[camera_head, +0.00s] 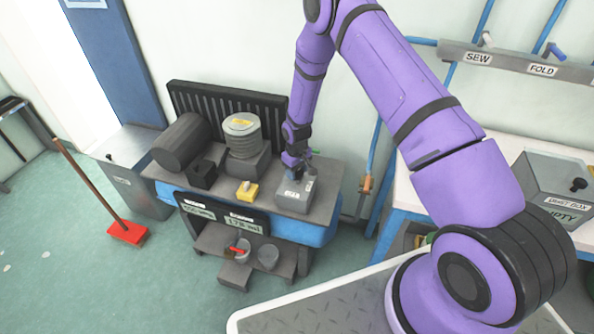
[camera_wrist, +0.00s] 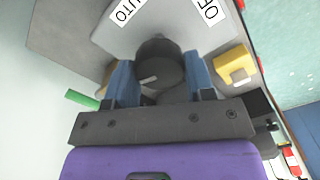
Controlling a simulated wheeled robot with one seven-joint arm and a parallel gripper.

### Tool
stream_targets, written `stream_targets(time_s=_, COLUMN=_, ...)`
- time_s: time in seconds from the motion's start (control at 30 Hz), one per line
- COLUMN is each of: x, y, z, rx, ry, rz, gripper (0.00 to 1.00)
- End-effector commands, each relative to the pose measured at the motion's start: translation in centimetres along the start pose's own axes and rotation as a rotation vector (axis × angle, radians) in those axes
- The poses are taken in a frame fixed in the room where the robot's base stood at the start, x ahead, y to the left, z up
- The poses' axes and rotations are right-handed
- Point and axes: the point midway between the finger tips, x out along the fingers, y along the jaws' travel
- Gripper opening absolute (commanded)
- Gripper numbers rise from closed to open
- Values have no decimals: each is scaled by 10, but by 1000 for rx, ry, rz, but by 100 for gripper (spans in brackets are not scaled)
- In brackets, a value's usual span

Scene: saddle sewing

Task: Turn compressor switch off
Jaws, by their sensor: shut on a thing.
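The compressor (camera_head: 243,137) stands against the wall, with a dark motor cylinder and a finned pump on top. Its grey switch box (camera_head: 293,197) sits at the right end of its top. In the wrist view the box's light plate (camera_wrist: 160,18) carries the labels AUTO, on the left, and OFF, on the right, partly cut off. A dark round knob (camera_wrist: 160,65) with a short pale mark sits below them. My gripper (camera_head: 296,164) reaches down onto the box. Its two blue fingers (camera_wrist: 159,75) are shut on the knob, one on each side.
A yellow block (camera_head: 247,191) lies left of the switch box; it also shows in the wrist view (camera_wrist: 234,65). A red broom (camera_head: 127,233) leans at left. A workbench (camera_head: 420,205) is at right.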

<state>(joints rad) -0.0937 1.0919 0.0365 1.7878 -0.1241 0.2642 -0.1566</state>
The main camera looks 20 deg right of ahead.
Motion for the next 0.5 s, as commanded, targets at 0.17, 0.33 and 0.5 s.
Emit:
stream_targets(time_s=0.17, x=0, y=0, z=0, rx=-130, ry=1, rz=0, gripper=26)
stream_targets(time_s=0.33, x=0, y=0, z=0, rx=-222, ry=1, rz=0, gripper=26)
stream_targets(time_s=0.5, x=0, y=0, z=0, rx=-278, ry=1, rz=0, gripper=26)
